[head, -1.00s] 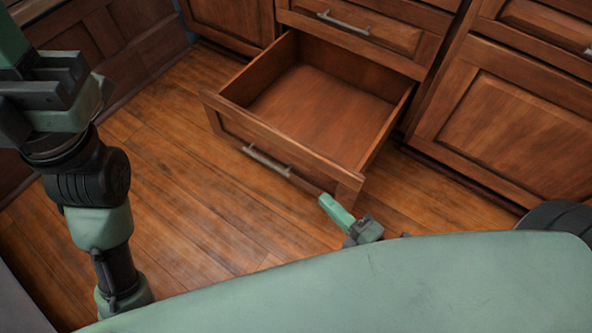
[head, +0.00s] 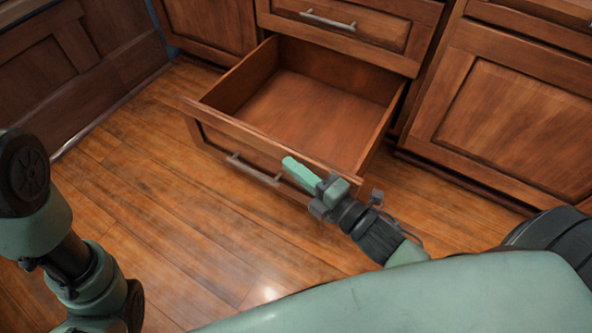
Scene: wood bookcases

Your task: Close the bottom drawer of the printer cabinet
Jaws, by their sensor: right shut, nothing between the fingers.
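The bottom drawer (head: 240,136) of the wood cabinet is pulled out and empty, low above the floor. Its front panel carries a metal bar handle (head: 254,170). My right gripper (head: 290,165) is shut and empty. Its green fingertips overlap the drawer front in the picture, just right of the handle; whether they touch it I cannot tell.
A shut drawer with a bar handle (head: 328,20) is above the open one. Closed cabinets (head: 513,115) stand to the right and more wood panelling (head: 75,45) at the left. The wood floor (head: 165,200) left of the drawer is clear.

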